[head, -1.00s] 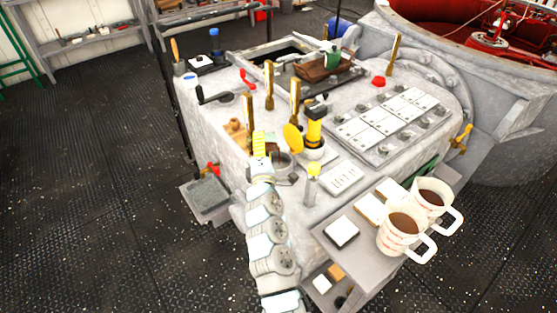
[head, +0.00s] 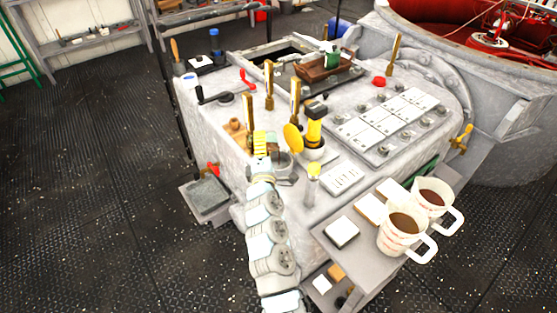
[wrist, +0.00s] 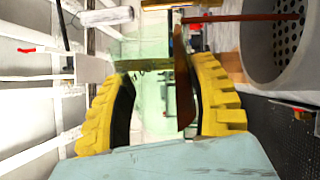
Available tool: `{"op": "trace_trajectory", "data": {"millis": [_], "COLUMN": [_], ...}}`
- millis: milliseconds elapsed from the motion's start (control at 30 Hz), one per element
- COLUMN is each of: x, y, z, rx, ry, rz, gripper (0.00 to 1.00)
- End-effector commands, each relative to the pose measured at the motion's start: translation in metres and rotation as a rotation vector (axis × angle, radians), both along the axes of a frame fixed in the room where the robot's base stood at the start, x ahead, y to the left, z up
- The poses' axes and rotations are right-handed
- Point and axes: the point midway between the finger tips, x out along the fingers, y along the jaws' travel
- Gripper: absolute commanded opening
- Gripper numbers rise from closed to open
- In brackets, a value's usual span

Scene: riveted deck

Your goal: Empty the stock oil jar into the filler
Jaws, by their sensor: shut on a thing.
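My gripper (head: 265,143) is at the front left of the grey machine. In the wrist view its yellow fingers (wrist: 160,103) are shut on the stock oil jar (wrist: 145,110), a pale green, see-through vessel. The jar is tilted, and brown oil lies along its lower side. A thin brown streak, which looks like oil, runs from the jar's end into the filler (wrist: 255,45), a grey cup with a perforated strainer inside. In the head view the filler (head: 284,168) is just right of my gripper, with its yellow lid (head: 293,138) raised. The jar is mostly hidden there.
Brass levers (head: 295,95) stand behind the filler, and a yellow-and-black device (head: 314,128) stands to its right. Two measuring jugs (head: 401,235) of brown liquid stand on the front right shelf. Open deck lies at left.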

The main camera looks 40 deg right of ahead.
Motion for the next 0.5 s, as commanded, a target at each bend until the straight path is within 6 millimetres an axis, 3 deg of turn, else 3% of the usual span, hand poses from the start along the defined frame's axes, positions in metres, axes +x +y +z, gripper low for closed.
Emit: {"op": "trace_trajectory", "data": {"millis": [500], "x": [-0.0003], "y": [-0.0004], "z": [0.0017], "rx": [0.023], "ry": [-0.02], "rz": [0.0], "gripper": [0.19]}}
